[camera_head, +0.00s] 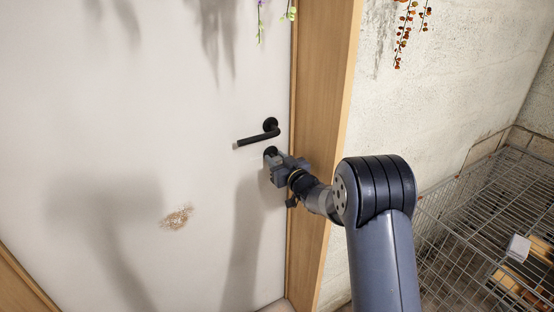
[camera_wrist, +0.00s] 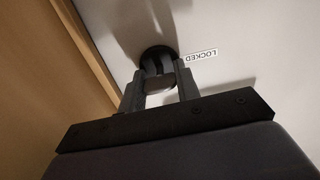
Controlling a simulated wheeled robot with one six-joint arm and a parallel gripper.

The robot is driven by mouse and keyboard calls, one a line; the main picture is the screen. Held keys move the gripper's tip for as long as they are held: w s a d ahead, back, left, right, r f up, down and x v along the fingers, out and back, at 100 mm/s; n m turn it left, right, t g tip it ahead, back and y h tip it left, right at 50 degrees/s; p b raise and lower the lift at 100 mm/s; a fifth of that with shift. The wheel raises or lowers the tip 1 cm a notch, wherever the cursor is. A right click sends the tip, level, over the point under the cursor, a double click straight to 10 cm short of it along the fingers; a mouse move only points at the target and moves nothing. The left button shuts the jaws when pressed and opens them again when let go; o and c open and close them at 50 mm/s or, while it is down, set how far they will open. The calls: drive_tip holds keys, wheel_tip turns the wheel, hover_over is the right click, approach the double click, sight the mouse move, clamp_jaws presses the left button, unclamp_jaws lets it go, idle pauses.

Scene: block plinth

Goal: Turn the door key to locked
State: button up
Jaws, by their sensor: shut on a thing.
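The white door (camera_head: 140,100) is closed in the head view, with a black lever handle (camera_head: 262,133) pointing left. The dark round lock plate (camera_head: 271,151) sits below the handle. My gripper (camera_head: 276,161) is at the lock, and it also shows in the wrist view (camera_wrist: 160,82). There its fingers are shut on the key (camera_wrist: 159,83), which is at the round lock plate (camera_wrist: 155,53). The fingers hide most of the key, and I cannot tell its exact angle. A white label reading LOCKED (camera_wrist: 201,56) appears upside down beside the plate, apart from the fingers.
The wooden door frame (camera_head: 321,110) stands just right of the lock. A wire basket (camera_head: 490,215) with a few items is at the right by the rough wall (camera_head: 440,100). Hanging plants (camera_head: 404,30) show at the top.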

drive_tip(key=shift+m, duration=0.3)
drive_tip(key=o, duration=1)
drive_tip(key=b+v, duration=0.1)
drive_tip(key=v, duration=0.9)
drive_tip(key=shift+s+d, duration=0.3)
drive_tip(key=p+x, duration=0.1)
drive_tip(key=x, duration=1)
drive_tip(key=shift+s+d, duration=0.1)
drive_tip(key=shift+s, duration=0.1)
